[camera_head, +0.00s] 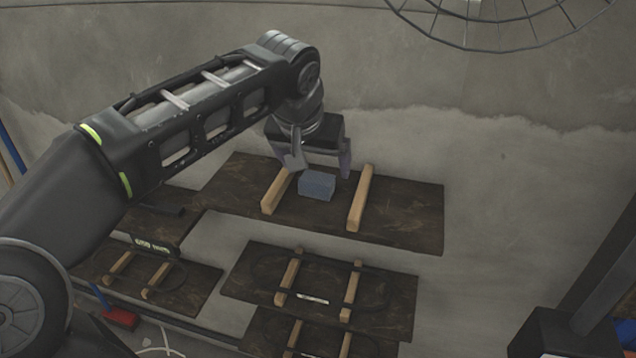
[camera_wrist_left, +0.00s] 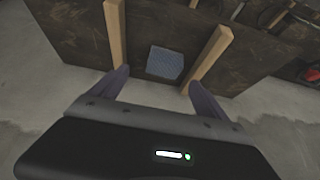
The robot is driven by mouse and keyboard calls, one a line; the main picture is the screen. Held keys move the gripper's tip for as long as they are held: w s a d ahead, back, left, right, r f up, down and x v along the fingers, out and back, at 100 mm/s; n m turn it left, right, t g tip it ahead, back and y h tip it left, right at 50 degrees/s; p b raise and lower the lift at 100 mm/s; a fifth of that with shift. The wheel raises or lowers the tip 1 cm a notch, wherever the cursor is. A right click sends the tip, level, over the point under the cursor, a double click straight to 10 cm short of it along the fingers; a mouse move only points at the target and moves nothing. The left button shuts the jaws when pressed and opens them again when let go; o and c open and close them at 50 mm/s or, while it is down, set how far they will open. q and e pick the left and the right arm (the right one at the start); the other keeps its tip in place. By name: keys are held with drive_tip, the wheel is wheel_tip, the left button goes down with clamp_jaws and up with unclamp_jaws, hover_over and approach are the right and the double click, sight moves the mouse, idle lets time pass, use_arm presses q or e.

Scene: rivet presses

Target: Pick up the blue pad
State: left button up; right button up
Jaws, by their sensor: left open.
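The blue pad (camera_head: 317,185) is a small grey-blue block. In the head view it lies on the upper dark board (camera_head: 415,215), between two wooden strips. It also shows in the left wrist view (camera_wrist_left: 164,63), ahead of the fingers and between the strips. My left gripper (camera_head: 318,168) is open and empty, just above and behind the pad in the head view. In the wrist view its two fingers (camera_wrist_left: 158,84) are spread wider than the pad, and I see no contact. My right gripper is not in view.
A left wooden strip (camera_head: 276,190) and a right wooden strip (camera_head: 360,198) flank the pad closely. Lower boards with strips (camera_head: 390,297) stand nearer. A wire fan cage (camera_head: 500,30) hangs at the top. A dark post (camera_head: 598,275) stands at the right.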

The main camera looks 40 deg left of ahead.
sight(317, 178)
use_arm(q)
drive_tip(key=shift+x, duration=1)
drive_tip(key=shift+w+a+f, duration=0.1)
drive_tip(key=shift+a+f, duration=0.05)
drive_tip(key=shift+f, duration=0.1)
drive_tip(key=p+x, duration=0.1)
drive_tip(key=x, duration=0.3)
drive_tip(key=shift+w+a+f+p, duration=0.1)
drive_tip(key=shift+a+f+p, duration=0.15)
drive_tip(key=shift+f+p, duration=0.1)
drive_tip(key=shift+c, duration=0.3)
drive_tip(key=c, duration=1.4)
